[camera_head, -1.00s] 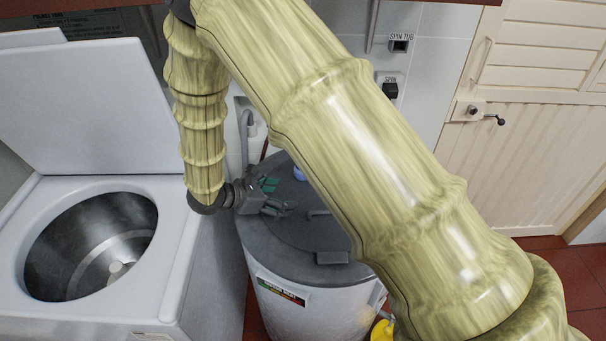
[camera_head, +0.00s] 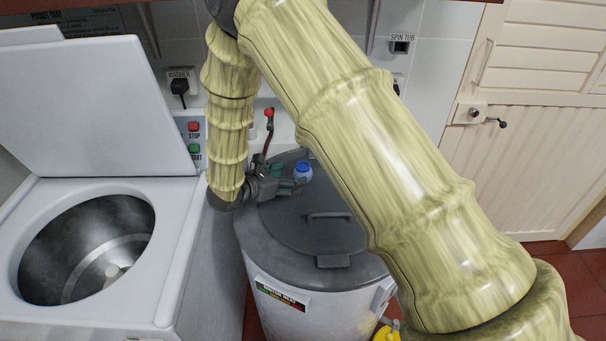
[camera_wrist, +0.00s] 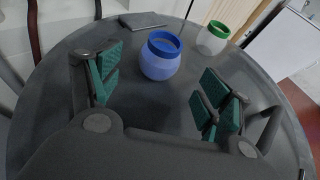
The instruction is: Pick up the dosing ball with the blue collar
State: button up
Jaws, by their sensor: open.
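The dosing ball with the blue collar (camera_wrist: 160,56) stands upright on the dark grey round lid (camera_wrist: 150,108) of the spin tub. Its body looks blue-violet and its rim is a brighter blue. In the head view it (camera_head: 302,172) shows just right of my gripper's fingertips. My gripper (camera_head: 290,183) is open, low over the lid. In the wrist view the green-padded fingers of my gripper (camera_wrist: 158,92) stand left and right, and the ball lies ahead between them, with a gap to both pads. A second ball with a green collar (camera_wrist: 213,38) stands behind to the right.
A flat dark piece (camera_wrist: 143,20) lies near the lid's far edge. The lid has a raised handle (camera_head: 328,216). The open washer (camera_head: 90,250) stands left. A red-tipped lever (camera_head: 268,125) rises behind my gripper. The lid's front is clear.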

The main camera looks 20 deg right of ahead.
aim_at(297, 174)
jog(key=shift+x, duration=2.6)
jog(key=shift+w+r, duration=0.1)
jog(key=shift+r, duration=0.05)
jog(key=c, duration=1.1)
